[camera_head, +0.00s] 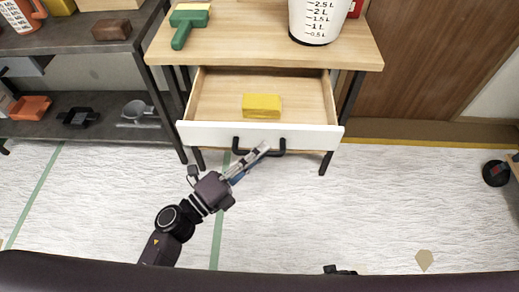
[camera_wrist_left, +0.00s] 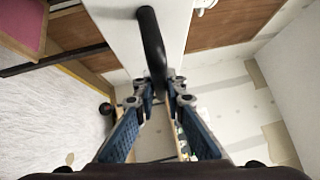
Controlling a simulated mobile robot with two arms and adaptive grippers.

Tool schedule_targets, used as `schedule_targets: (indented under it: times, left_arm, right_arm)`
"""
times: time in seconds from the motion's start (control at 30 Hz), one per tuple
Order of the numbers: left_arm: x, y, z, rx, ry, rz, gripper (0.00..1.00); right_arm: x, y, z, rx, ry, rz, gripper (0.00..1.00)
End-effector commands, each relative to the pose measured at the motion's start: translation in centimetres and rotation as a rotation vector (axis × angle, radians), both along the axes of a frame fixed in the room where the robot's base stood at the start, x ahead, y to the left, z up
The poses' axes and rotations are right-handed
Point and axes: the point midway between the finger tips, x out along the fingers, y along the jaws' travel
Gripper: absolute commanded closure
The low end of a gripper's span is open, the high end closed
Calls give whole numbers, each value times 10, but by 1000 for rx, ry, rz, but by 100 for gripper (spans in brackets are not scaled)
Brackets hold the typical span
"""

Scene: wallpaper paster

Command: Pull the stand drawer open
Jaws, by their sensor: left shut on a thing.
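The stand drawer (camera_head: 220,134) is pulled out from under the wooden stand top (camera_head: 240,50). It has a white front and a pale wood inside, with a yellow block (camera_head: 262,105) lying in it. A black bar handle (camera_head: 280,149) is fixed on the drawer front. My left gripper (camera_head: 262,150) is at the handle, shut on it near the middle. In the left wrist view the handle (camera_wrist_left: 152,45) runs down between the two blue-padded fingers (camera_wrist_left: 158,95), and the white drawer front (camera_wrist_left: 115,25) is behind it.
A green-handled brush (camera_head: 183,30) and a white measuring bucket (camera_head: 317,20) stand on the top. A grey shelf unit (camera_head: 100,60) with several tools is at the left. The white floor (camera_head: 330,215) before the drawer is mostly clear.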

Motion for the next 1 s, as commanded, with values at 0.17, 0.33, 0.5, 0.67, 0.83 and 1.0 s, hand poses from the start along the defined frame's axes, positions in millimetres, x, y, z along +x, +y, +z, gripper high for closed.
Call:
schedule_targets:
  times: [0.17,0.33,0.5,0.67,0.83,1.0]
  left_arm:
    - [0,1,-1,2,2,2,100]
    - [1,1,-1,1,1,2,75]
    - [0,1,-1,1,1,1,72]
    - [-1,1,-1,1,1,1,72]
    - [-14,14,-5,2,5,0,72]
    - [-39,40,-10,4,6,2,72]
  right_arm:
    - [0,0,0,0,-1,0,60]
    - [0,0,0,0,0,0,60]
    - [0,0,0,0,0,0,60]
    - [0,1,0,2,1,-1,60]
    - [0,1,0,1,1,0,60]
    - [0,1,0,1,1,0,60]
